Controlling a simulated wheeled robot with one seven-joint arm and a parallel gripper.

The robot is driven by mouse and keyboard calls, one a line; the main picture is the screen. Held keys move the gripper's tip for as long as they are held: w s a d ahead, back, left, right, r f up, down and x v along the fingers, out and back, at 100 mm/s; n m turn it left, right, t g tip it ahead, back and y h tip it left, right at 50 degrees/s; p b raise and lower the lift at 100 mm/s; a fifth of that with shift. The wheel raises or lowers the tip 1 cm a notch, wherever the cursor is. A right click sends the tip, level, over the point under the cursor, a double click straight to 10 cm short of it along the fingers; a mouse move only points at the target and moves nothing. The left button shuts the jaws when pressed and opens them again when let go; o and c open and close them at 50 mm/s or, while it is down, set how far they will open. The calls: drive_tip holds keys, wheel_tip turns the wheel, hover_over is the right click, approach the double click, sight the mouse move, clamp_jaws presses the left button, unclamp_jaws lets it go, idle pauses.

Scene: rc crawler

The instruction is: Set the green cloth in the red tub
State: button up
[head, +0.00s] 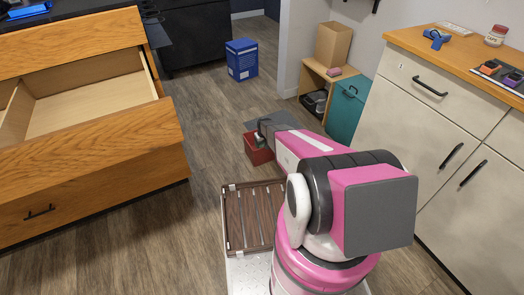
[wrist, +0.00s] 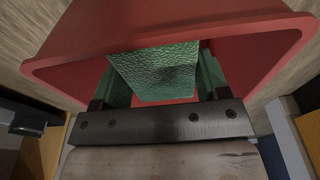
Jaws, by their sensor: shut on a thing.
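The red tub (head: 257,151) stands on the floor beyond my arm in the head view, partly covered by the arm. In the wrist view its red wall (wrist: 95,35) and rim fill much of the upper picture. The green cloth (wrist: 155,72) is a textured, folded-looking piece between the two fingers of my gripper (wrist: 160,84). My gripper is shut on it. Cloth and fingertips are over or within the tub's opening; whether the cloth touches the tub's bottom cannot be told. In the head view my arm hides most of the gripper.
A brown slatted rack (head: 252,218) lies near my base. An open wooden drawer (head: 90,98) juts out at left. A blue box (head: 241,60) and a teal bin (head: 346,110) stand farther back. Cabinets (head: 425,130) line the right. Floor between drawer and tub is clear.

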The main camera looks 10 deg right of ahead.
sight(263, 145)
drive_tip(key=shift+f, duration=3.1)
drive_tip(key=shift+f, duration=0.6)
drive_tip(key=o, duration=0.8)
drive_tip(key=shift+r, duration=0.15)
drive_tip(key=r, duration=0.4)
drive_tip(key=s+r, duration=0.1)
drive_tip(key=r, duration=0.3)
drive_tip(key=s+r, duration=0.1)
drive_tip(key=r, duration=0.4)
drive_tip(key=shift+d, duration=0.25)
drive_tip(key=s+r+m, duration=0.1)
drive_tip(key=s+r, duration=0.9)
drive_tip(key=r, duration=0.2)
drive_tip(key=s+a+r+m+g, duration=0.1)
drive_tip(key=s+r, duration=1)
drive_tip(key=s+r+m, duration=0.1)
drive_tip(key=s+r, duration=1)
drive_tip(key=r, duration=0.1)
drive_tip(key=shift+s+a+r+g, duration=0.1)
drive_tip(key=shift+a+r+g, duration=0.1)
drive_tip(key=shift+r+g, duration=0.15)
